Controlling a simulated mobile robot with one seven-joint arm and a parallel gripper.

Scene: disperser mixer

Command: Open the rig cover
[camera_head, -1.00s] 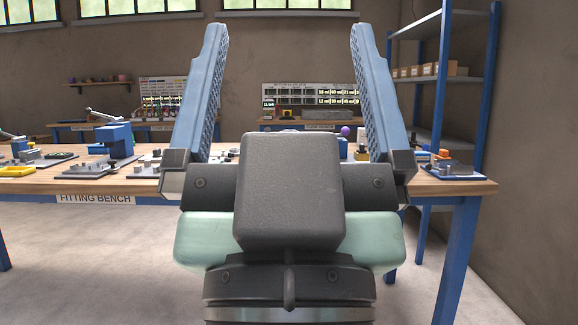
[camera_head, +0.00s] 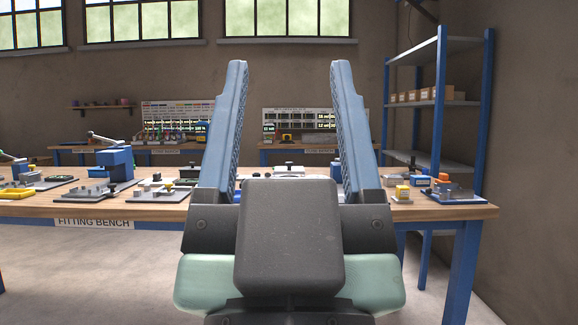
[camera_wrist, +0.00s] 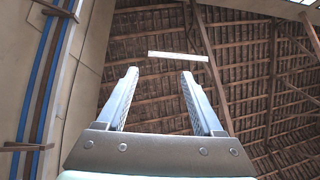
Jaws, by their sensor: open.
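My gripper (camera_head: 289,65) is open and empty in the head view, its two blue fingers pointing up in front of the fitting bench. It also shows in the wrist view (camera_wrist: 160,72), with only roof and wall beyond the fingers. I cannot identify the rig cover for certain. A pale low part with a dark knob (camera_head: 289,168) shows between the fingers on the bench, partly hidden by my gripper. A blue device with a lever (camera_head: 115,165) stands on the bench at the left. Nothing touches the fingers.
The wooden fitting bench (camera_head: 150,210) runs across the view, with several small fixtures on it. A blue-post shelf rack (camera_head: 440,110) stands at the back right. Floor shows before the bench.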

